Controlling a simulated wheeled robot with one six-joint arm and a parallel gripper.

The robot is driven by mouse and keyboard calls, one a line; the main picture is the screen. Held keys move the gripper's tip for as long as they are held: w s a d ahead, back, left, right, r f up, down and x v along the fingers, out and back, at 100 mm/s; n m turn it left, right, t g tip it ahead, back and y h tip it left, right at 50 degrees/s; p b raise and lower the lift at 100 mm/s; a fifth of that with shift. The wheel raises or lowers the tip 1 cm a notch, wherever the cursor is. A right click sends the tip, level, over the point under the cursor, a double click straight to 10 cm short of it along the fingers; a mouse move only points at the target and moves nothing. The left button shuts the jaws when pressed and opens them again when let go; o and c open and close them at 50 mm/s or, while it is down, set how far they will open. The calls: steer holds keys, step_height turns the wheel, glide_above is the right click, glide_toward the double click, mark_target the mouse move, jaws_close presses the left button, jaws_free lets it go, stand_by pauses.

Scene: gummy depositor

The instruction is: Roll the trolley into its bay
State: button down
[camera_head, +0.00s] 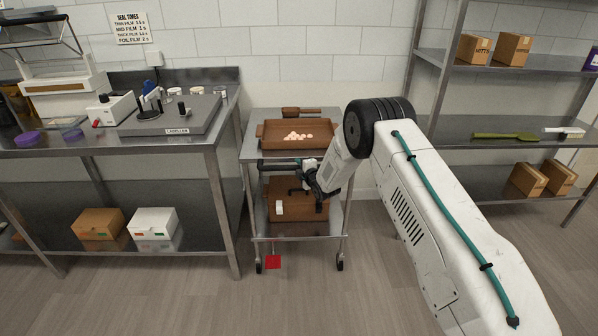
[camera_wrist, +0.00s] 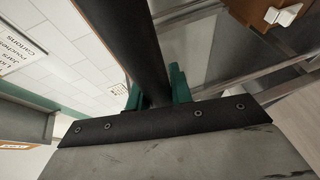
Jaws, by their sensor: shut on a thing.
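The steel trolley (camera_head: 246,185) stands between the left bench and the right shelf, close to the tiled wall. Its top carries a brown tray (camera_head: 268,143) of pale pink pieces; a second brown tray (camera_head: 290,225) with a small white block sits on its lower shelf. A dark handle bar (camera_head: 280,166) crosses its front. My gripper (camera_head: 308,180) is shut on this bar at the trolley's front. In the wrist view, green fingers (camera_wrist: 158,88) stand on both sides of the dark bar (camera_wrist: 128,40).
The left bench (camera_head: 222,135) holds a labeller (camera_head: 175,118) and its leg stands close to the trolley. A steel shelf rack (camera_head: 470,133) with boxes (camera_head: 513,50) stands to the right. A brown-handled tool (camera_head: 300,112) lies behind the upper tray. The floor (camera_head: 200,305) in front is clear.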

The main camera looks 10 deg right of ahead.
steer(key=shift+w+d+r, duration=0.15)
steer(key=shift+w, duration=0.8)
steer(key=c, duration=1.3)
jaws_free()
steer(key=shift+w, duration=0.15)
steer(key=shift+o, duration=0.2)
steer(key=shift+r, duration=0.1)
steer(key=f+v, duration=0.1)
steer(key=v, duration=0.7)
steer(key=shift+r, duration=0.2)
